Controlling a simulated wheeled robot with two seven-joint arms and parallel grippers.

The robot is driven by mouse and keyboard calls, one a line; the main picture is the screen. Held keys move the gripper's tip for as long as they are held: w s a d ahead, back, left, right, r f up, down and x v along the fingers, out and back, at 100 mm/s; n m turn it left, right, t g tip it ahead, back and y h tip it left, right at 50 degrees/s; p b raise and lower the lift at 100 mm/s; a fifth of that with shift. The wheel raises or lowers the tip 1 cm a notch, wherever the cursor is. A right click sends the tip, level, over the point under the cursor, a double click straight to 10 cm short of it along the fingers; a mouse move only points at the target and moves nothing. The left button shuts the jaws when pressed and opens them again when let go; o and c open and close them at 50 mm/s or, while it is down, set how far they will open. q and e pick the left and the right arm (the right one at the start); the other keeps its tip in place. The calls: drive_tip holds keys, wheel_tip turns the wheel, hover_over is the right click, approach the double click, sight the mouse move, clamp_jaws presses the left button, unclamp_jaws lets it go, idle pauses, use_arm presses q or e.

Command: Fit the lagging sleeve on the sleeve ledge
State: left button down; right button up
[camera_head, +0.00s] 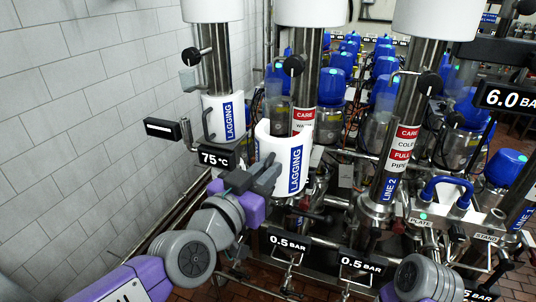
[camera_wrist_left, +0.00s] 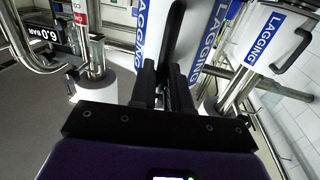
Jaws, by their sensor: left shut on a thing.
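A white lagging sleeve (camera_head: 267,143) with a blue LAGGING label is held in front of the middle pipe in the head view. My left gripper (camera_head: 265,181) is shut on its dark handle. In the left wrist view, the fingers (camera_wrist_left: 165,88) grip the handle (camera_wrist_left: 173,40) against the white sleeve (camera_wrist_left: 172,62). The sleeve looks upright, slightly tilted. My right gripper is not in view.
Another LAGGING sleeve (camera_head: 212,107) with a handle sits around the left pipe (camera_head: 221,68). A 75 °C sign (camera_head: 214,157) is close to my gripper. Pipes with CARE labels (camera_head: 408,133) stand to the right. A tiled wall (camera_head: 80,120) bounds the left.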

use_arm(q)
drive_tip(key=shift+s+d+r+h, duration=0.2)
drive_tip(key=shift+d+r+h, duration=0.1)
drive_tip(key=shift+r, duration=0.1)
drive_tip(key=shift+w+a+f+b+x, duration=0.15)
drive_tip(key=shift+a+x, duration=0.1)
drive_tip(key=shift+x, duration=1)
drive_tip(key=shift+w+a+f+b+x, duration=0.15)
drive_tip(key=shift+a+x, duration=0.1)
drive_tip(key=shift+x, duration=1)
drive_tip(key=shift+w+a+b+x, duration=0.1)
drive_tip(key=shift+a+x, duration=0.1)
drive_tip(key=shift+x, duration=1.1)
drive_tip(key=shift+w+a+p+x, duration=0.15)
drive_tip(key=shift+a+p+x, duration=0.1)
drive_tip(key=shift+x, duration=0.95)
drive_tip(key=shift+w+a+p+x, duration=0.1)
drive_tip(key=shift+a+p+x, duration=0.15)
drive_tip(key=shift+x, duration=0.95)
drive_tip(key=shift+w+a+p+x, duration=0.15)
drive_tip(key=shift+a+x, duration=0.05)
drive_tip(key=shift+x, duration=1)
drive_tip(key=shift+f, duration=0.4)
drive_tip(key=c, duration=1)
unclamp_jaws()
